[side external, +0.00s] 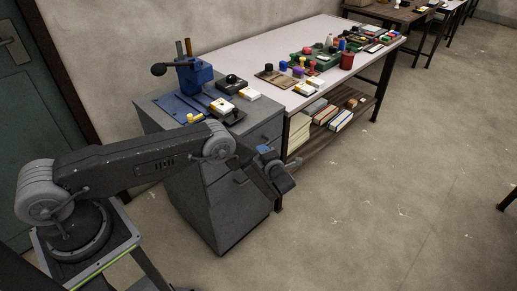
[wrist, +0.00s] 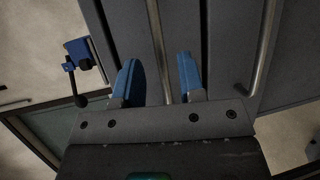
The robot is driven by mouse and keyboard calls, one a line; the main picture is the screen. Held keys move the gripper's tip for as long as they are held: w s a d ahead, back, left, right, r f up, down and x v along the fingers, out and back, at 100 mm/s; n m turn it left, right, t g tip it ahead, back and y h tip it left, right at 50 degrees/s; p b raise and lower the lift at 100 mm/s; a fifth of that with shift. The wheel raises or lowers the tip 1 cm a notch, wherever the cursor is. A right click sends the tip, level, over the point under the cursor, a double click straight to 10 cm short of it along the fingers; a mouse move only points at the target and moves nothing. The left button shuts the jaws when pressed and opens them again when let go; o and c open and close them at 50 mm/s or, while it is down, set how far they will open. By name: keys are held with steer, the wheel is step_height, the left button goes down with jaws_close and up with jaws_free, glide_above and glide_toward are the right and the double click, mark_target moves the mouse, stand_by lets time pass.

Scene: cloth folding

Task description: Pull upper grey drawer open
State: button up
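The grey drawer cabinet (side external: 190,160) stands beside the long table in the side view. Its upper grey drawer (side external: 262,133) looks shut, and my arm hides part of its front. In the wrist view, the turned picture shows the upper drawer front (wrist: 115,25) and its metal bar handle (wrist: 157,35). My gripper (wrist: 157,72) has its two blue fingers apart, one on each side of this handle. Gaps show between the bar and both fingers. In the side view my gripper (side external: 270,172) is in front of the cabinet. Whether the fingertips reach past the bar is unclear.
A lower drawer handle (wrist: 265,45) runs to the right of my fingers in the wrist view. A blue hand press (side external: 195,75) and small boxes stand on the cabinet top. The long table (side external: 235,60) holds many items. Open floor (side external: 380,200) lies in front.

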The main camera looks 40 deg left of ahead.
steer(key=shift+x, duration=2.25)
jaws_close()
